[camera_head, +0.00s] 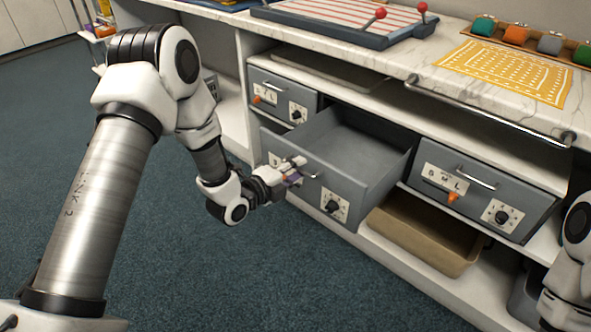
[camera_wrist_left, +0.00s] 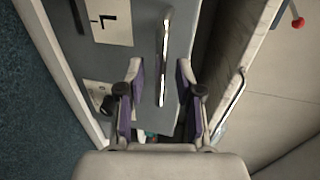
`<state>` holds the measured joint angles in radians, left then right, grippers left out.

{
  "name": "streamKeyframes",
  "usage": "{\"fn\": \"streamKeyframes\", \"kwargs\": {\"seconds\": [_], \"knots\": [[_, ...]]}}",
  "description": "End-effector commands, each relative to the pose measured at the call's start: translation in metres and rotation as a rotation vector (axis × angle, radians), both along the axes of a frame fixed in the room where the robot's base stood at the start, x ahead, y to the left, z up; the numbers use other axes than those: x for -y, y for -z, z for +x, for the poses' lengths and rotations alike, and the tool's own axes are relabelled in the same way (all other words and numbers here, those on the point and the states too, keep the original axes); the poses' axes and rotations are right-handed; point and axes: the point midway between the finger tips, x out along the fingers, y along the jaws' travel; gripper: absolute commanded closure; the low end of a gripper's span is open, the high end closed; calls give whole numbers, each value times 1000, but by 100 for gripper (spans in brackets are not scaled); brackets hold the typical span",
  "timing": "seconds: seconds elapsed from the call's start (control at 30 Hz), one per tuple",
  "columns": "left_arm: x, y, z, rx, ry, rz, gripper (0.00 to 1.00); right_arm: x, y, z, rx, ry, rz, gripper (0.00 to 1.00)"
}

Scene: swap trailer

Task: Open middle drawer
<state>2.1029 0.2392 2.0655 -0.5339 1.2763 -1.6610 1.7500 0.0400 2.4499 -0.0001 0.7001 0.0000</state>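The grey middle drawer (camera_head: 375,150) is pulled well out of the cabinet, and its empty inside shows. Its metal handle (camera_head: 308,172) is on the drawer's front. My left gripper (camera_head: 292,172) is at this handle. In the left wrist view the fingers of my left gripper (camera_wrist_left: 161,85) are spread apart, with the handle (camera_wrist_left: 164,50) between them and a gap on each side. Whether a finger touches the bar I cannot tell. Part of my right arm shows at the right edge of the head view; its gripper is out of view.
Closed grey drawers sit on the left (camera_head: 283,97) and right (camera_head: 478,190). A tan bin (camera_head: 425,235) stands on the lower shelf. A rail (camera_head: 490,112) runs along the marble counter's (camera_head: 415,75) front edge. The dark carpet (camera_head: 240,275) in front is clear.

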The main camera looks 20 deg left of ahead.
Motion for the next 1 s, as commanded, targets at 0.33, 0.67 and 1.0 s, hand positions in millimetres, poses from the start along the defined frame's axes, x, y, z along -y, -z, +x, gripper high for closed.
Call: {"fn": "streamKeyframes", "kwargs": {"seconds": [0.33, 0.67, 1.0], "knots": [[-5, -2, -8, 0, -3, -1, 64, 0, 0, 0, 0, 0, 0, 60], [-31, -19, -82, -2, -7, -9, 64, 0, 0, 0, 0, 0, 0, 60], [-40, -25, -111, 1, 0, 0, 64, 0, 0, 0, 0, 0, 0, 60]]}}
